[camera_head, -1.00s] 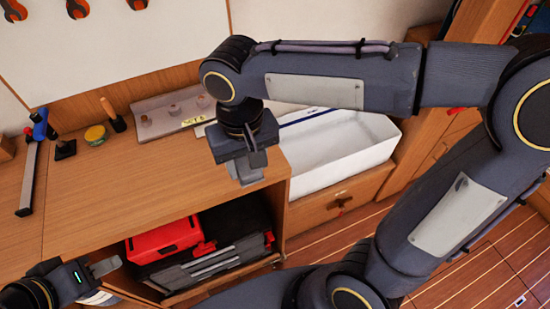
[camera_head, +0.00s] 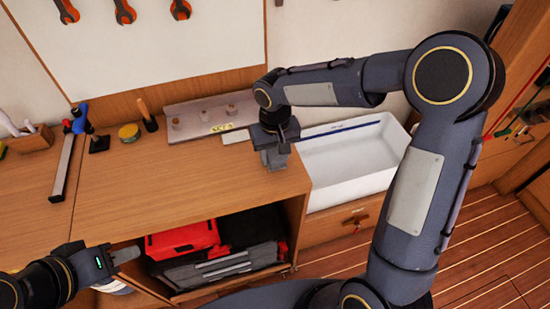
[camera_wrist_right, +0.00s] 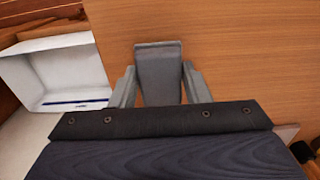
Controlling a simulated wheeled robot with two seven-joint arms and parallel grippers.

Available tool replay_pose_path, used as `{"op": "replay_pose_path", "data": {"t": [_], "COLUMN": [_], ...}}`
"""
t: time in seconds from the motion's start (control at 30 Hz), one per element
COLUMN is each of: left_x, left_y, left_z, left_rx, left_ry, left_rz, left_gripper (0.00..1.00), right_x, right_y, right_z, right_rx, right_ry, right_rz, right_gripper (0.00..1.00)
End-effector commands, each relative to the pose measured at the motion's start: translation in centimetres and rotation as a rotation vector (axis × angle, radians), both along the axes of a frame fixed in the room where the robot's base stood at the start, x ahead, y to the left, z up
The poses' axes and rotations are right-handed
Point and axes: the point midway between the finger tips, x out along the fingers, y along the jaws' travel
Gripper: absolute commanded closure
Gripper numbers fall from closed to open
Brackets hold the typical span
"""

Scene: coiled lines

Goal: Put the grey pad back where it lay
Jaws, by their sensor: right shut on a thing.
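My right gripper (camera_head: 275,158) is shut on the grey pad (camera_wrist_right: 158,68), above the right part of the wooden bench top (camera_head: 190,175). In the right wrist view the pad sticks out between the two fingers, with bench wood behind it. In the head view the pad is mostly lost against the grey gripper, and I cannot tell whether it touches the bench. My left gripper (camera_head: 125,255) is low at the left, in front of the bench; I cannot tell whether its jaws are apart.
A grey tray with knobs (camera_head: 210,118) lies at the back, with a pale flat piece (camera_head: 235,136) before it. A white basin (camera_head: 350,160) is right of the bench. The bench middle is clear. A red case (camera_head: 183,240) sits below.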

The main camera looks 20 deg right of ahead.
Motion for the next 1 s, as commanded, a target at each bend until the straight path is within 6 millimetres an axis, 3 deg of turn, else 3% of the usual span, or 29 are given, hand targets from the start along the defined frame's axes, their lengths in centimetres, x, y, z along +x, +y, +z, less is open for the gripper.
{"op": "replay_pose_path", "data": {"t": [0.17, 0.57, 0.6, 0.77, 1.0], "left_x": [0.0, 0.0, 0.0, 0.0, 0.0], "left_y": [0.0, 0.0, 0.0, 0.0, 0.0], "left_z": [0.1, -0.4, -0.4, -0.3, -0.2], "left_rx": [0.0, 0.0, 0.0, 0.0, 0.0], "left_ry": [0.0, 0.0, 0.0, 0.0, 0.0], "left_rz": [0.0, 0.0, 0.0, 0.0, 0.0], "left_gripper": [0.64, 0.64, 0.64, 0.64, 0.64], "right_x": [-0.2, -0.2, -0.2, -0.2, -0.2], "right_y": [0.0, 0.0, 0.0, 0.0, 0.1], "right_z": [-2.4, -3.0, -3.0, -2.9, -2.9], "right_rx": [0.0, 0.0, 0.0, 0.0, 0.0], "right_ry": [0.004, 0.002, 0.002, 0.002, 0.002], "right_rz": [0.001, 0.0, 0.0, 0.0, 0.0], "right_gripper": [0.94, 0.94, 0.56, 0.35, 0.35]}}
